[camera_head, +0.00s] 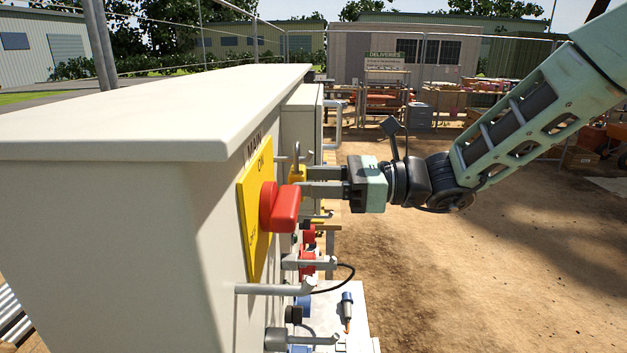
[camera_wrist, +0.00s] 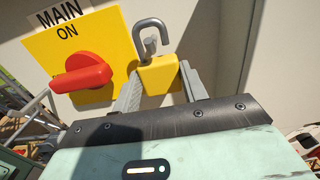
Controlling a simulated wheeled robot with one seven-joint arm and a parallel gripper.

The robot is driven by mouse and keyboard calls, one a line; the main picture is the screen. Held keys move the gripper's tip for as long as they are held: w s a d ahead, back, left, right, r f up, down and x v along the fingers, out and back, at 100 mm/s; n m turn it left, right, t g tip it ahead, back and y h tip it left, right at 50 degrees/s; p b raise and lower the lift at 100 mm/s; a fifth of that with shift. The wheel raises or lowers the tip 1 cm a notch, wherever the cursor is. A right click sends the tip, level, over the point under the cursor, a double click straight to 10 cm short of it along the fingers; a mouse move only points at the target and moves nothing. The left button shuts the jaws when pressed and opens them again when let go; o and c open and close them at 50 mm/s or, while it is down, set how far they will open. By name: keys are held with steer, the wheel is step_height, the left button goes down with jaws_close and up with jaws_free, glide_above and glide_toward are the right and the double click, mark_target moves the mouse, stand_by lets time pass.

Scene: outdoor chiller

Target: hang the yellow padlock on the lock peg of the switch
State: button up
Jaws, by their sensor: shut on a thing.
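The yellow padlock (camera_head: 297,174) is upright between the fingertips of my gripper (camera_head: 308,181), beside the switch panel. In the wrist view the padlock (camera_wrist: 160,76) is clamped between both fingers, its grey shackle (camera_wrist: 148,24) pointing up. One shackle leg enters the body; the other end seems free above it. The switch has a red handle (camera_head: 281,207) on a yellow plate (camera_head: 256,232) marked MAIN and ON; the handle (camera_wrist: 82,75) is left of the padlock in the wrist view. A short grey rod (camera_head: 284,158) shows by the shackle; I cannot tell whether it is the lock peg or whether they touch.
The pale cabinet (camera_head: 150,110) fills the left. Grey bar handles (camera_head: 275,288) and red sockets (camera_head: 307,262) stick out below the switch. A white table (camera_head: 330,312) with a blue plug stands low. Open dirt ground lies to the right, with fencing behind.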

steer(key=shift+f+b, duration=0.3)
steer(key=shift+f, duration=0.25)
steer(key=o, duration=1.9)
steer(key=shift+o, duration=0.2)
steer(key=shift+f, duration=0.1)
steer(key=shift+f+b, duration=0.55)
steer(key=shift+f, duration=0.1)
steer(key=shift+d, duration=0.15)
steer(key=d+p, duration=0.1)
steer(key=d, duration=0.5)
steer(key=shift+s+d+f, duration=0.15)
steer(key=shift+d+f, duration=0.2)
steer(key=shift+f, duration=0.1)
steer(key=shift+d, duration=0.1)
